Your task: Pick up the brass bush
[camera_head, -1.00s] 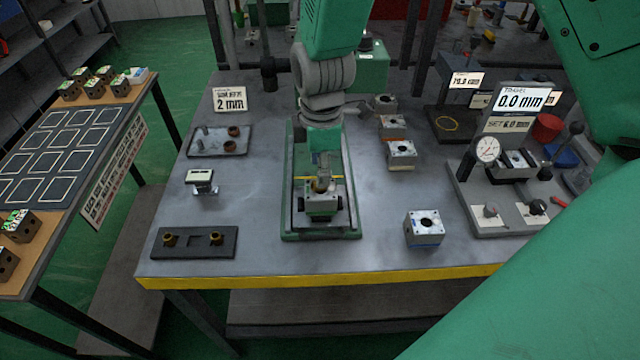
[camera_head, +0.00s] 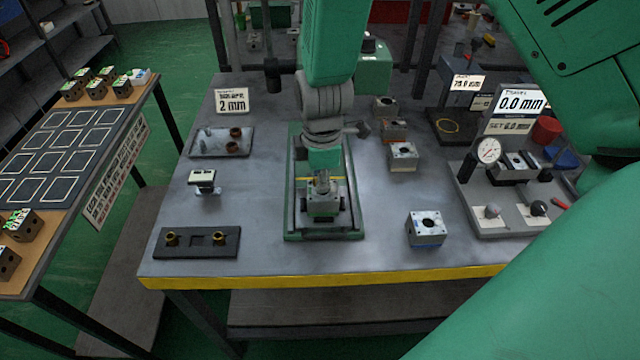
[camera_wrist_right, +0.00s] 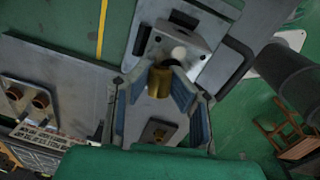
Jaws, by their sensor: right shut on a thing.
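My right gripper (camera_head: 323,178) comes down from above over the grey valve block (camera_head: 322,207) in the green fixture (camera_head: 291,236). In the right wrist view its two blue-grey fingers (camera_wrist_right: 162,88) are shut on a brass bush (camera_wrist_right: 159,80). The bush sits between the fingertips, close to the block (camera_wrist_right: 168,36). I cannot tell whether it touches the block. In the head view the fingers largely hide the bush. My left gripper is not in view.
A dark tray (camera_head: 196,255) with brass pieces lies at the front left. Another tray (camera_head: 205,150) holds brown rings behind it. A loose block (camera_head: 426,229) stands right of the fixture. A dial gauge stand (camera_head: 480,225) is farther right.

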